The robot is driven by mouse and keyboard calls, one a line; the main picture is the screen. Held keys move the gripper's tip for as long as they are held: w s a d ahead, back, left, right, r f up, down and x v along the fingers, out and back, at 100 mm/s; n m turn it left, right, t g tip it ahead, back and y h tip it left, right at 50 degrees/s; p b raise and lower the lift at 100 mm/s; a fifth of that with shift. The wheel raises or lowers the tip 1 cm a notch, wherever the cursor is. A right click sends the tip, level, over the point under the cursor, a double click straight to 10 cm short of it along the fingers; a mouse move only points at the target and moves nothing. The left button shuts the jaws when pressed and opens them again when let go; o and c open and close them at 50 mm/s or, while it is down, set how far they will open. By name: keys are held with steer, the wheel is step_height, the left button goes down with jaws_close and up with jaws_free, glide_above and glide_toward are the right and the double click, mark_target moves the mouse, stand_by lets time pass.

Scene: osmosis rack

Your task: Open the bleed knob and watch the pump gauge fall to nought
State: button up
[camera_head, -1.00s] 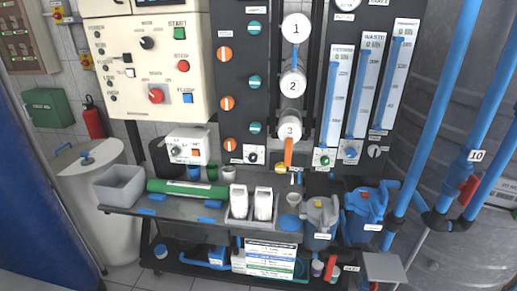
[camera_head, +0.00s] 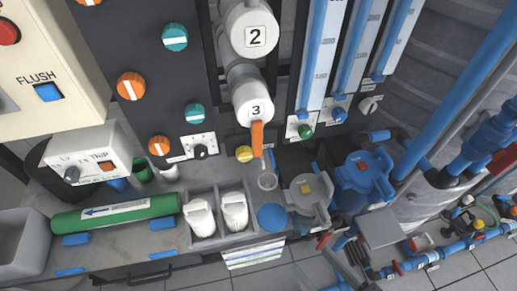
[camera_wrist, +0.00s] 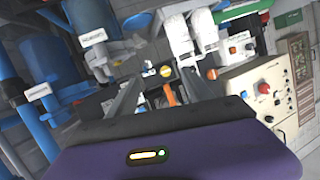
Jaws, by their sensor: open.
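I cannot read which knob is the bleed knob. In the head view a yellow knob (camera_head: 244,153) sits low on the dark panel, left of an orange lever (camera_head: 257,138). A small black knob (camera_head: 200,151) on a white plate is left of it. Green (camera_head: 305,131), blue (camera_head: 340,115) and grey (camera_head: 370,105) knobs sit below the flow tubes. My gripper (camera_wrist: 160,78) shows only in the wrist view, fingers apart and empty. A yellow round part (camera_wrist: 166,71) and an orange part (camera_wrist: 170,95) appear between the fingers, at unclear depth. No round dial gauge shows in the head view now.
White housings numbered 2 (camera_head: 248,28) and 3 (camera_head: 251,103) stick out above. Blue pipes (camera_head: 460,85) stand at right.

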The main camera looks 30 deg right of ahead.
steer(key=w+m+p, duration=0.1)
steer(key=w+m, duration=0.2)
steer(key=w, duration=0.8)
steer(key=m+h+p, duration=0.1)
steer(key=m, duration=0.2)
glide_toward(246, 156)
steer(key=w, duration=0.2)
steer(key=shift+g, duration=0.3)
steer(key=x, duration=0.7)
steer(key=shift+w+f+p, duration=0.15)
steer(key=shift+f+p, duration=0.1)
steer(key=shift+p, duration=0.05)
steer(key=shift+c, duration=0.2)
jaws_close()
